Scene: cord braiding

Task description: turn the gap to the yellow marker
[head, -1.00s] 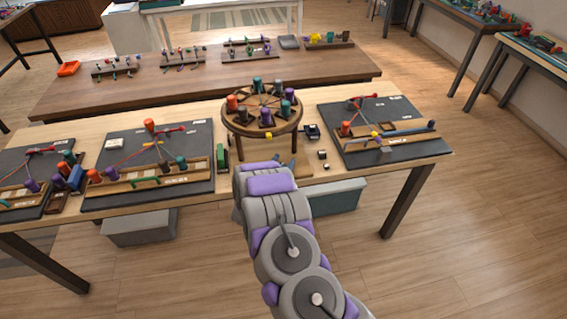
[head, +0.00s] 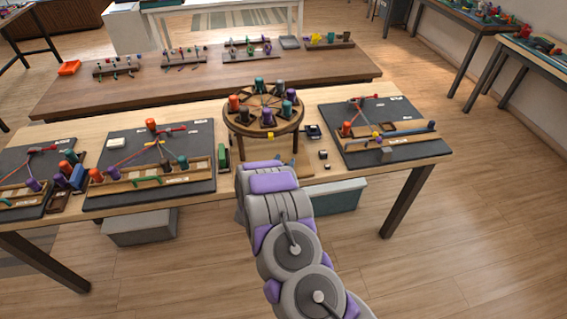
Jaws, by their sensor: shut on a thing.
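A round wooden braiding stand (head: 242,128) stands on legs at the middle of the near table. Orange, teal, purple and grey bobbins sit around its top, with thin cords running to the centre. A small yellow marker (head: 270,134) shows at the front rim, on the side facing me. I cannot tell clearly which space between bobbins is the gap. My arm reaches up to the front of the stand and covers its lower front.
Dark boards with cords and pegs lie left (head: 200,135) and right (head: 410,152) of the stand. A green block (head: 223,158) and small dark blocks (head: 323,155) lie close by. A brown table (head: 190,85) with racks stands behind. The floor at right is clear.

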